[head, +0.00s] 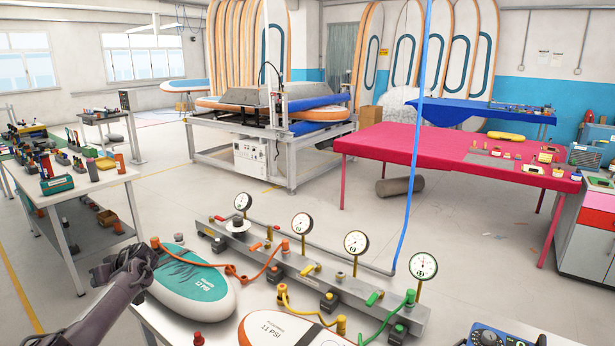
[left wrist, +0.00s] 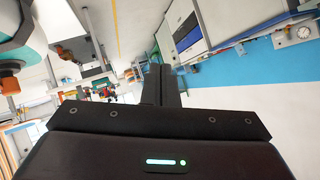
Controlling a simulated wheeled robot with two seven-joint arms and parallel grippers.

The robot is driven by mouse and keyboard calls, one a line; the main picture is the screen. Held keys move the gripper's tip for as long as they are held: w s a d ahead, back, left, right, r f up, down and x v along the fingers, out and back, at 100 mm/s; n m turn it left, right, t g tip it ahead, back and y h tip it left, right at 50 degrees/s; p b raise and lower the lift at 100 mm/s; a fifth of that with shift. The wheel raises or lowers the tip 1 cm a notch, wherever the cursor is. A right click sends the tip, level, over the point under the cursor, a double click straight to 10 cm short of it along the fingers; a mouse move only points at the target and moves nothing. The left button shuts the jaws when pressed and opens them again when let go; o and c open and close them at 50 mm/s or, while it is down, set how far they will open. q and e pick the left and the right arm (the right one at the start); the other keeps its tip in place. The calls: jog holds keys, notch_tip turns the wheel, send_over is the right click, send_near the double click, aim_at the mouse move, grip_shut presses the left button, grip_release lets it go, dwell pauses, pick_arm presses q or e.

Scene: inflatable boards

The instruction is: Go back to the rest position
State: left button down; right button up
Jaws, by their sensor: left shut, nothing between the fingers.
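My left gripper (head: 142,258) is at the left of the head view, over the left end of the near table and by the tip of a teal and white board (head: 195,290). I cannot tell whether it touches the board. In the left wrist view its two dark fingers (left wrist: 161,84) are pressed together with nothing between them. The teal board also shows at the upper left of that view (left wrist: 35,45). My right gripper is in neither view.
On the near table, a grey rail (head: 310,275) carries several dials, valves and coloured hoses. A second board marked 11 PSI (head: 285,328) lies in front of it. A workbench (head: 85,185) stands at the left, a pink table (head: 430,148) at the right. Open floor lies between.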

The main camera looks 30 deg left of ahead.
pick_arm(q)
jog(key=s+a+f+m+t, duration=0.1)
jog(key=s+f+m+t, duration=0.1)
jog(key=s+f+m, duration=0.6)
jog(key=s+a+f+m+t, duration=0.2)
jog(key=s+f+m, duration=0.25)
jog(key=f, duration=0.55)
jog(key=s+d+f+m+t+h, duration=0.1)
jog(key=s+d+f+m+h, duration=0.1)
jog(key=s+f+m, duration=0.95)
jog(key=s+d+f+n+h, duration=0.2)
jog(key=s+d+f, duration=0.2)
jog(key=d+f, duration=0.6)
jog(key=s+d+f+n+h, duration=0.25)
jog(key=d+f, duration=0.45)
jog(key=d, duration=0.7)
jog(key=s+d+f+h+b, duration=0.1)
jog(key=d+f, duration=0.3)
jog(key=d, duration=0.8)
jog(key=s+d+f+h+b, duration=0.1)
jog(key=d+f+h, duration=0.1)
jog(key=d, duration=1)
jog(key=s+d+f+n+h+b, duration=0.1)
jog(key=d+f, duration=0.4)
jog(key=d, duration=0.7)
jog(key=shift+f+g+h+b, duration=0.35)
jog(key=shift+g+h, duration=0.05)
jog(key=shift+h, duration=0.05)
jog(key=shift+s, duration=0.1)
